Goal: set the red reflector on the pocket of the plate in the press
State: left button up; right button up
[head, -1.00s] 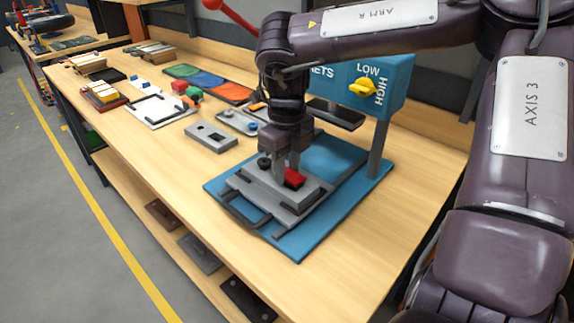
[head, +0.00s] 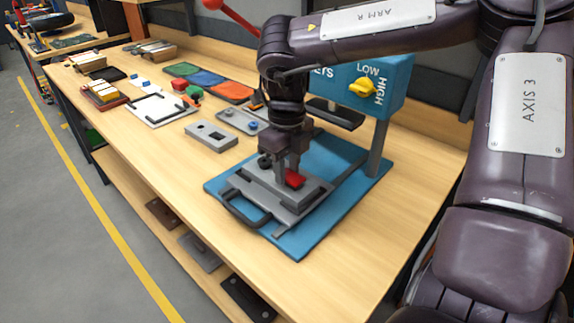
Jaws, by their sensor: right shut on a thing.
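The red reflector (head: 295,179) is between the fingers of my right gripper (head: 287,178), which is shut on it. The gripper points down over the grey plate (head: 268,190) in the press. The reflector is at the plate's top, but I cannot tell whether it touches the pocket, which is hidden by the fingers and the reflector. The press has a blue base (head: 300,247) and a blue head with a yellow switch (head: 362,87). My left gripper is not in view.
A grey block with openings (head: 211,136) lies left of the press. Behind it is a grey tray (head: 240,122) with small blue parts. Coloured mats (head: 208,83) and a white frame (head: 157,109) lie farther back. The front right of the table is clear.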

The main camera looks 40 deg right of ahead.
jog(key=o, duration=1)
